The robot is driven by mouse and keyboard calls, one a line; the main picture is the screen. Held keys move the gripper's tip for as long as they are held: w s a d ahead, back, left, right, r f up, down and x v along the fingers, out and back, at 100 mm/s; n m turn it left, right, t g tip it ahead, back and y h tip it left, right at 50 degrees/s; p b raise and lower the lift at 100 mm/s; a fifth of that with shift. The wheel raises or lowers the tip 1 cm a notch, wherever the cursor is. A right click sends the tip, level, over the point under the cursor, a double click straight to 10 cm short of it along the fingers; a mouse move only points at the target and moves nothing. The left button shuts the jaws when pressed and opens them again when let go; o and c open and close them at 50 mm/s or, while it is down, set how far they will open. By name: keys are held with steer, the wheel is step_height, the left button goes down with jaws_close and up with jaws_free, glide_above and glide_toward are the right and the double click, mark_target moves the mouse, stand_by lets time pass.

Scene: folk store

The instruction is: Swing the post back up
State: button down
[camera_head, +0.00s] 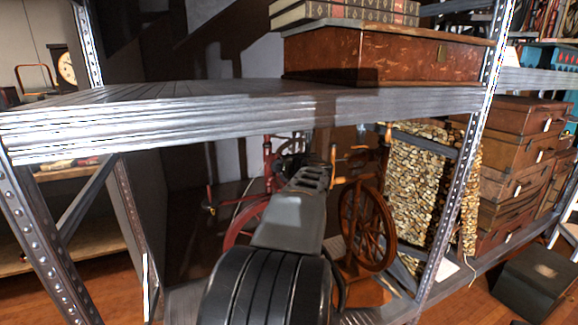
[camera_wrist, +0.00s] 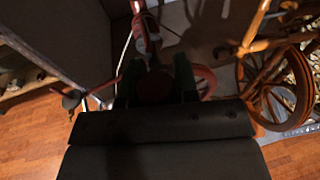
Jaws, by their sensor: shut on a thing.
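A red spinning wheel stands on the lower shelf, its rim (camera_head: 245,220) partly hidden behind my arm. A red upright post (camera_head: 268,160) rises above it at left in the head view. In the wrist view the post (camera_wrist: 139,32) stands just beyond my fingers. My gripper (camera_wrist: 155,88) is shut on a dark red part of the red spinning wheel between its fingers. I cannot tell whether this part belongs to the same post. The red rim (camera_wrist: 206,82) shows behind the right finger. A thin red arm with a dark knob (camera_wrist: 72,99) sticks out to the left.
A brown spinning wheel (camera_head: 367,230) stands close on the right, also in the wrist view (camera_wrist: 270,78). The metal shelf board (camera_head: 180,115) lies above my arm, with a wooden box (camera_head: 375,58) on it. A metal upright (camera_head: 462,175) stands right.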

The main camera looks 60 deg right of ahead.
stand_by(0.4)
steer(key=c, duration=0.9)
jaws_free()
steer(key=shift+o, duration=0.2)
steer(key=shift+a, duration=0.1)
